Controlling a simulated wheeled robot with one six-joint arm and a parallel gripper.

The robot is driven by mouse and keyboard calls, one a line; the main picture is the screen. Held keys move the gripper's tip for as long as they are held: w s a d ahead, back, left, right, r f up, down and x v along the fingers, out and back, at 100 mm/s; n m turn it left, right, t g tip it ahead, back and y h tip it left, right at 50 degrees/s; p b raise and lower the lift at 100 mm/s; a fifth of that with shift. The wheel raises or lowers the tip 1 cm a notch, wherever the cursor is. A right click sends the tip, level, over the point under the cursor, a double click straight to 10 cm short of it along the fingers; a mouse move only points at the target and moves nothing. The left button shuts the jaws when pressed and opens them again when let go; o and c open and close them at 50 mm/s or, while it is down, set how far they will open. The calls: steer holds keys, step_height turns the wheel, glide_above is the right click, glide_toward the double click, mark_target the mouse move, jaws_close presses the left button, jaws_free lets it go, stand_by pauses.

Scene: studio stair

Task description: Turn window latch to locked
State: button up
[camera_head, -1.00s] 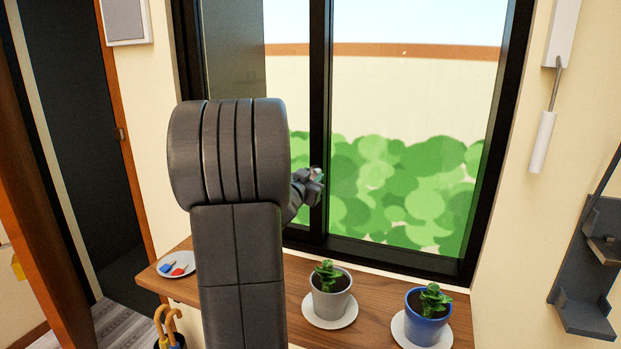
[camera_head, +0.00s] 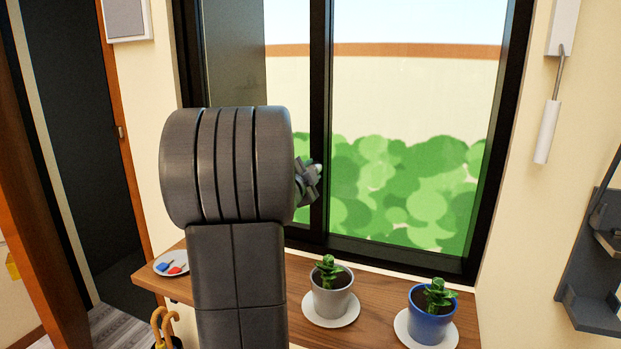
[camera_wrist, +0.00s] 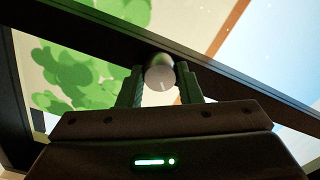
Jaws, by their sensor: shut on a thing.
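The window (camera_head: 400,130) has a black frame and a dark middle upright (camera_head: 319,60). In the head view my gripper (camera_head: 314,178) is at that upright, partly hidden behind my arm. A small pale piece shows at its tip. In the wrist view the two fingers of my gripper (camera_wrist: 162,88) are shut on a round, light-grey knob, the window latch (camera_wrist: 160,77), which sits against the dark frame bar (camera_wrist: 210,65). The rest of the latch is hidden, so I cannot tell its exact angle.
A wooden sill shelf (camera_head: 380,290) below the window holds a grey plant pot (camera_head: 332,300), a blue plant pot (camera_head: 429,326) and a plate with small red and blue items (camera_head: 158,270). Umbrella handles (camera_head: 163,322) stand at the lower left.

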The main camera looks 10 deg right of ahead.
steer(key=shift+m+b, duration=1.65)
steer(key=shift+m, duration=2.55)
steer(key=o, duration=1)
steer(key=b+v, duration=0.1)
steer(key=v, duration=1.2)
steer(key=shift+s+a, duration=0.25)
steer(key=shift+s, duration=0.1)
